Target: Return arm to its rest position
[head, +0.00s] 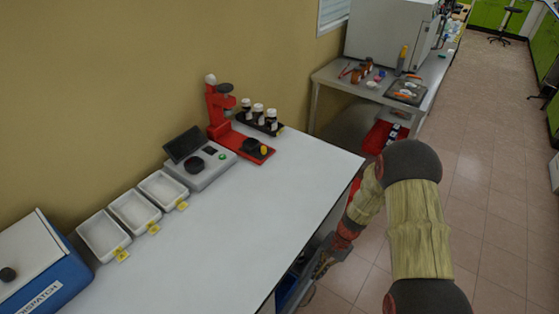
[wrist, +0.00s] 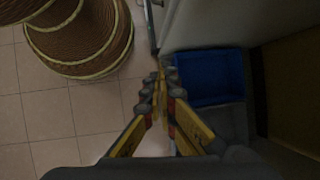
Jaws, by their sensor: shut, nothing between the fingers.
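My arm shows in the head view at the right, reaching down beside the white table's (head: 240,235) right edge. My gripper (head: 318,272) hangs low beside the table, below its top, partly hidden and small there. In the wrist view my gripper (wrist: 158,80) points ahead with its yellow and grey fingers together. It is shut and holds nothing. Under the table, a blue bin (wrist: 210,76) lies to the right of the fingertips, apart from them.
On the table stand white trays (head: 134,211), a scale (head: 201,166), a red press-like device (head: 222,115), a rack of bottles (head: 259,118) and a blue dispatch box (head: 45,270). A metal bench (head: 333,74) stands behind. The tiled floor (head: 480,170) at right is clear.

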